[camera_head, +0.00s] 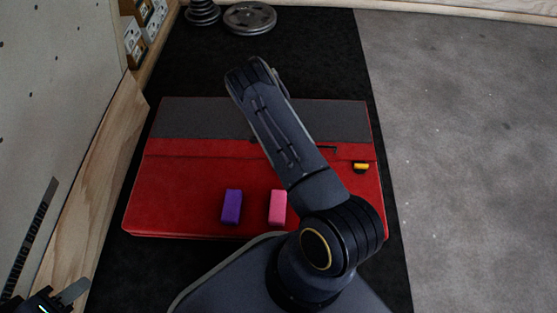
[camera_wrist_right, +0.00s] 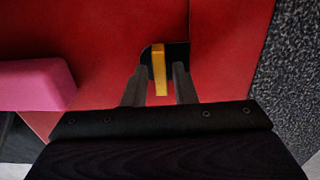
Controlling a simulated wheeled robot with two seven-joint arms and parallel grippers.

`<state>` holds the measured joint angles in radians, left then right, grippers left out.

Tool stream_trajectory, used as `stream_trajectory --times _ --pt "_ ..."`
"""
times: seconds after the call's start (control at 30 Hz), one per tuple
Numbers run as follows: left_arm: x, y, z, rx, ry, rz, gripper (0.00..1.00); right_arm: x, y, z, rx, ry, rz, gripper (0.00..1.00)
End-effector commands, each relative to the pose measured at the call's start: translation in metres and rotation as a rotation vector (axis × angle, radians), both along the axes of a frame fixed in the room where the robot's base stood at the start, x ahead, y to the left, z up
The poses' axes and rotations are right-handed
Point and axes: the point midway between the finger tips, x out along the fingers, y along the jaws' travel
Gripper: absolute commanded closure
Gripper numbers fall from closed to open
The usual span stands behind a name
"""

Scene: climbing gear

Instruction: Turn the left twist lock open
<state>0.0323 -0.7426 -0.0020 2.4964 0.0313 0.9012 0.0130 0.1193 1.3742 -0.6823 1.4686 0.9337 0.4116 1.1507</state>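A red case (camera_head: 170,205) with a grey strip lies on the black mat. A yellow-and-black twist lock (camera_head: 361,166) shows at its right. In the right wrist view a yellow lock lever (camera_wrist_right: 159,68) on a black base sits on the case's seam. The pink block beside it suggests this is the left lock, which my right arm hides in the head view. My right gripper (camera_wrist_right: 160,80) is open, its fingers apart on either side of the lever; I cannot tell if they touch it. My left gripper (camera_head: 72,292) is partly in view at the lower left corner; its opening is unclear.
A purple block (camera_head: 231,207) and a pink block (camera_head: 277,207) rest on the case's near part; the pink one also shows in the wrist view (camera_wrist_right: 35,85). Weight plates (camera_head: 250,18) lie behind. A wooden wall panel (camera_head: 50,80) bounds the left. Grey floor at right is clear.

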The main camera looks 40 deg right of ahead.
Motion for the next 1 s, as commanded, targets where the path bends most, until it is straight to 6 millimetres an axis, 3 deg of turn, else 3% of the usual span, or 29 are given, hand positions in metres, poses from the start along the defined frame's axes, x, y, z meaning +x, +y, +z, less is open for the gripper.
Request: stream_trajectory --times 0.2,0.63,1.0 --pt "0.0 0.0 0.0 0.0 0.0 0.0 0.64 0.0 0.0 0.0002 0.0 0.0 0.0 1.0" --pt "0.0 0.0 -0.0018 0.0 0.0 0.0 0.64 0.0001 0.0 -0.0001 0.001 -0.001 0.066 1.0" --pt "0.0 0.0 -0.0079 0.0 0.0 0.0 0.64 0.0002 -0.0001 -0.0005 0.002 -0.001 0.354 1.0"
